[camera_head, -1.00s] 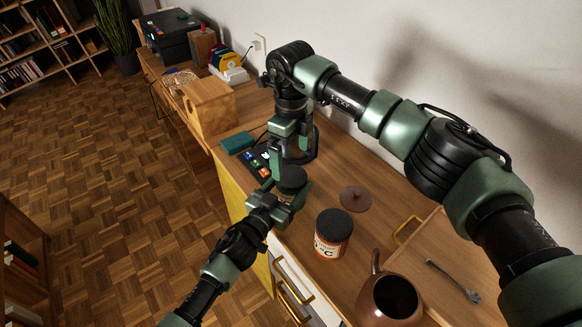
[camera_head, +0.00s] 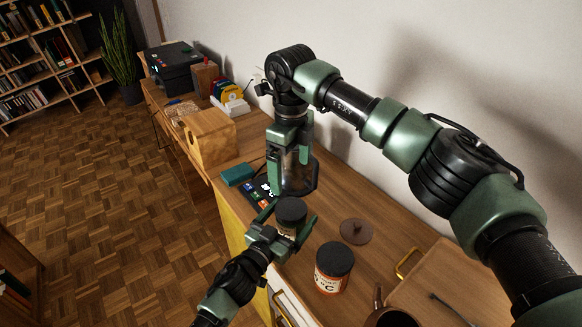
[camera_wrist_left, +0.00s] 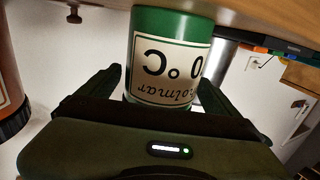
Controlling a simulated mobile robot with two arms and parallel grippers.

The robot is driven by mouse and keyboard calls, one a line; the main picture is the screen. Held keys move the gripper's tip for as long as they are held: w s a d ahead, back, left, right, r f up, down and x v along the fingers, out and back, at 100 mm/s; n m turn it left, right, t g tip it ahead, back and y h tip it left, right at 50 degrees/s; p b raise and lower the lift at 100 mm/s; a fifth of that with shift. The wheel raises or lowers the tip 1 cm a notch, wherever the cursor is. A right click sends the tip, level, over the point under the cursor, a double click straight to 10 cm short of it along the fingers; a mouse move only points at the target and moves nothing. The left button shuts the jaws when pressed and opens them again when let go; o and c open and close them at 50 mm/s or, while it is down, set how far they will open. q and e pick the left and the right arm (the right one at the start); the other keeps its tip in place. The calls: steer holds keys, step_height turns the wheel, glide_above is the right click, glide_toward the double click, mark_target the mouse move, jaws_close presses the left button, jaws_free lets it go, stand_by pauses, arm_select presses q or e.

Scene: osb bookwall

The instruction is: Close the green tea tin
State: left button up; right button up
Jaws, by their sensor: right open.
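The green tea tin (camera_wrist_left: 172,30) stands on the counter and fills the middle of the left wrist view, upside down there, with a cream label. In the head view its dark round top (camera_head: 291,210) shows. The dark top looks level on the tin; whether it is fully seated cannot be told. My left gripper (camera_head: 286,226) has one finger on each side of the tin; contact is unclear. My right gripper (camera_head: 290,155) points down, open, behind and above the tin in the head view, apart from its top.
A glass vessel (camera_head: 297,178) stands behind the right gripper. A copper pot (camera_head: 391,318) and a board (camera_head: 440,270) are nearer. A teal box (camera_head: 238,175) and wooden box (camera_head: 210,138) stand further left.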

arm_select(q)
steer(key=v, duration=0.7)
steer(key=shift+s+a+b, duration=0.2)
steer(key=shift+s+b, duration=0.15)
steer(key=shift+s, duration=0.1)
